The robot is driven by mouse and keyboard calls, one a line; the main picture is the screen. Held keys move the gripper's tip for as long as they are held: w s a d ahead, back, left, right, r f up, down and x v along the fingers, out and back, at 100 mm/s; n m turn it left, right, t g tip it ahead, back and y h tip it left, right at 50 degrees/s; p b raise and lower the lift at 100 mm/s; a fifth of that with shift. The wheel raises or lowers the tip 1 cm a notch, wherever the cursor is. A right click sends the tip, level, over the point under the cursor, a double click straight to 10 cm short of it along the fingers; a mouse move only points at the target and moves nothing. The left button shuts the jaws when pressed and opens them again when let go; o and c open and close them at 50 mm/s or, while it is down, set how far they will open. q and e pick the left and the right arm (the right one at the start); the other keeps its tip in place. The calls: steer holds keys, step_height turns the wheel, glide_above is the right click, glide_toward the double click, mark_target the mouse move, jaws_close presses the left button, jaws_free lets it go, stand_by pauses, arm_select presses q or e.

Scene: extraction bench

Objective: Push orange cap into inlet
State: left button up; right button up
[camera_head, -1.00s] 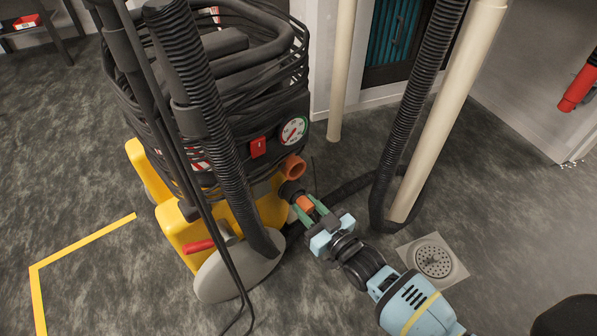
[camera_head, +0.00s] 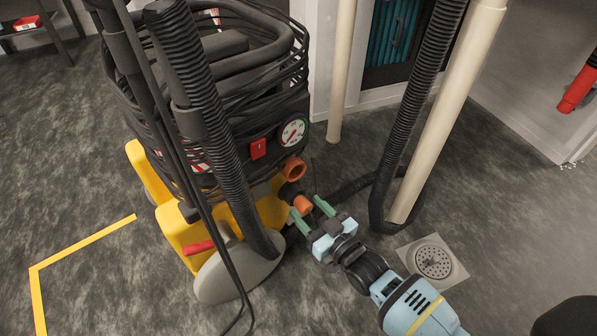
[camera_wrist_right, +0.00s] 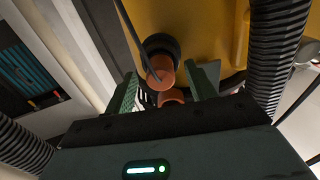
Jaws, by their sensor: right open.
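The orange cap (camera_head: 303,204) sits at the mouth of the black inlet (camera_head: 289,192), low on the yellow machine. How deep it sits I cannot tell. My right gripper (camera_head: 308,209) is open, with its green fingers apart on either side of the cap. In the right wrist view, the open fingers (camera_wrist_right: 165,88) flank two orange round parts in line with the black inlet (camera_wrist_right: 160,44). The nearer orange part (camera_wrist_right: 172,97) is partly hidden by the gripper body. My left gripper is not in view.
An open orange port (camera_head: 294,168) is just above the inlet. A black ribbed hose (camera_head: 406,110) and a beige pipe (camera_head: 447,110) stand to the right. A floor drain (camera_head: 434,261) lies beside my right arm. Cables and another hose hang in front of the machine.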

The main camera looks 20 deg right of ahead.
steer(key=p+v, duration=0.2)
steer(key=v, duration=0.4)
steer(key=shift+s+r, duration=0.1)
stand_by(0.5)
